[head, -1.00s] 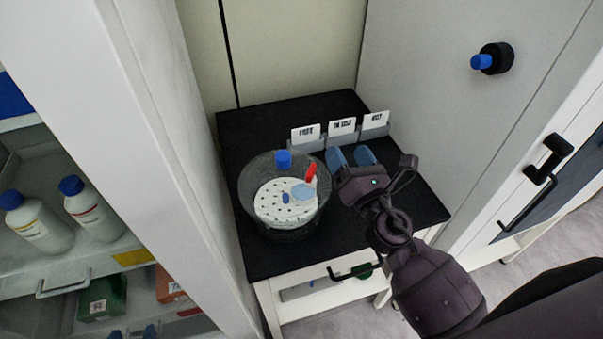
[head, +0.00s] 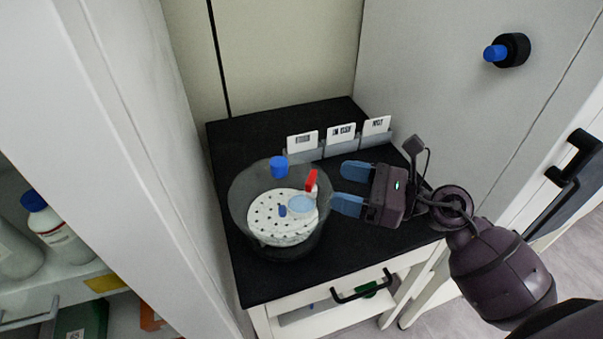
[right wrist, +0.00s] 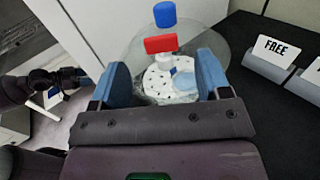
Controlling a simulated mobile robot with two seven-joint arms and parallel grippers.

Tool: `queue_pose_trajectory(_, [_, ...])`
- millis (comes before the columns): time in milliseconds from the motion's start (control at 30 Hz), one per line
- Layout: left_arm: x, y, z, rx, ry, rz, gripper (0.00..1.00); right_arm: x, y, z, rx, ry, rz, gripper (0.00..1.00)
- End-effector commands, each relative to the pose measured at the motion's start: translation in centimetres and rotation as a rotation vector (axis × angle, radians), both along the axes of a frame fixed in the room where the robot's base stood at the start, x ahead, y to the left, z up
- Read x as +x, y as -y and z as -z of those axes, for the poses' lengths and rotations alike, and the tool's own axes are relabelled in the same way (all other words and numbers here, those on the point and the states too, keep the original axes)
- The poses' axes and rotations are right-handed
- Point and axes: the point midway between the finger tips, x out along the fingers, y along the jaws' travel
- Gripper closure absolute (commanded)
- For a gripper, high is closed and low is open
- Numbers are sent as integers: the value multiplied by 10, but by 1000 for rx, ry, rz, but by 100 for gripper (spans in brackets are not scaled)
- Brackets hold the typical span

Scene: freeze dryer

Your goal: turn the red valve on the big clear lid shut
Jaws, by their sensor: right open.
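The big clear lid (head: 243,197) sits as a round see-through vessel on the black table top, with a perforated white disc (head: 262,222) visible inside. The red valve (head: 311,180) stands on the right side of the lid, and a blue cap (head: 279,167) stands on its top. My right gripper (head: 345,188) is open and empty, just right of the red valve, its blue fingers pointing left at it. In the right wrist view the red valve (right wrist: 161,44) shows ahead, between the two spread fingers (right wrist: 160,82) and beyond their tips.
Grey holders with white label cards (head: 341,135) stand along the back of the black table (head: 262,125). A white wall with a black and blue knob (head: 507,51) is at the right. A shelf with white bottles (head: 57,232) is at the left.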

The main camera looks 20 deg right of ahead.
Motion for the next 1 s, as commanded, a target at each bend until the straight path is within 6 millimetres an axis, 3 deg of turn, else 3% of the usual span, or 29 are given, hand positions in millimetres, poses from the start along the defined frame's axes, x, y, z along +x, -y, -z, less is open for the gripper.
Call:
queue_pose_trajectory(433, [-9, -3, 0, 0, -14, -8, 39, 42, -58, -1, 3, 2, 1, 30])
queue_pose_trajectory(933, [-7, -1, -1, -3, -11, -10, 39, 50, -69, 0, 1, 0, 2, 30])
queue_pose_trajectory(1000, [-7, -1, -1, -3, -10, -10, 39, 50, -69, 0, 1, 0, 2, 39])
